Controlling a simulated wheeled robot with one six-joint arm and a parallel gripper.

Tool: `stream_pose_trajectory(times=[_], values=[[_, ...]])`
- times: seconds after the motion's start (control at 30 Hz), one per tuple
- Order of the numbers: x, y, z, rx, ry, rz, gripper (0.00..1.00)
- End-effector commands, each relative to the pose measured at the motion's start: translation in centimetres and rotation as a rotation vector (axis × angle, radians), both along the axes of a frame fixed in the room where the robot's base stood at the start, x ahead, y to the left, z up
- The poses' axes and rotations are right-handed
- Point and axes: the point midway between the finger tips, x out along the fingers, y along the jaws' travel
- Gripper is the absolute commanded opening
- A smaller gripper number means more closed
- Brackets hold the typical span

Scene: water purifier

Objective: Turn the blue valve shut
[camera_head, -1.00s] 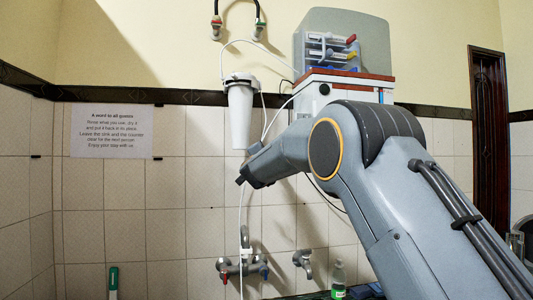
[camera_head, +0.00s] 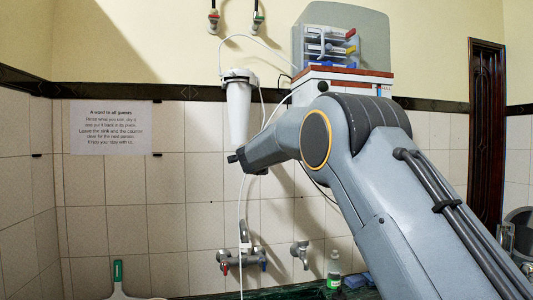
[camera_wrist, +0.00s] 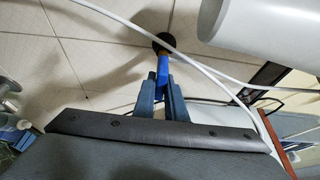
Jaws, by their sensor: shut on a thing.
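My gripper (camera_wrist: 160,92) is shut on a narrow blue thing (camera_wrist: 165,66) with an orange edge and a dark rounded end, pointing at the tiled wall. What it is I cannot tell for sure. In the head view my gripper (camera_head: 234,158) is small and dark, just below the white filter housing (camera_head: 239,110).
A thin white hose (camera_wrist: 190,60) crosses close beside the held thing. The white filter housing (camera_wrist: 252,22) is at the upper right of the wrist view. A second tap (camera_head: 301,253) and a green bottle (camera_head: 334,270) are low on the right.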

Motion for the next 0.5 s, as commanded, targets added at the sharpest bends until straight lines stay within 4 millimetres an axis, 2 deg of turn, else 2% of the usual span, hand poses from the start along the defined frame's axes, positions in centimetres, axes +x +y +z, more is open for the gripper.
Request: stream_pose_trajectory(times=[0.33, 0.37, 0.4, 0.47, 0.5], values=[[0.00, 0.02, -0.08, 0.005, 0.001, 0.000, 0.00], [0.00, 0.02, -0.08, 0.004, 0.002, 0.000, 0.13], [0.00, 0.03, -0.08, 0.004, 0.002, 0.000, 0.19], [0.00, 0.02, -0.08, 0.004, 0.002, 0.000, 0.30], [0.00, 0.02, -0.07, 0.004, 0.002, 0.000, 0.30]])
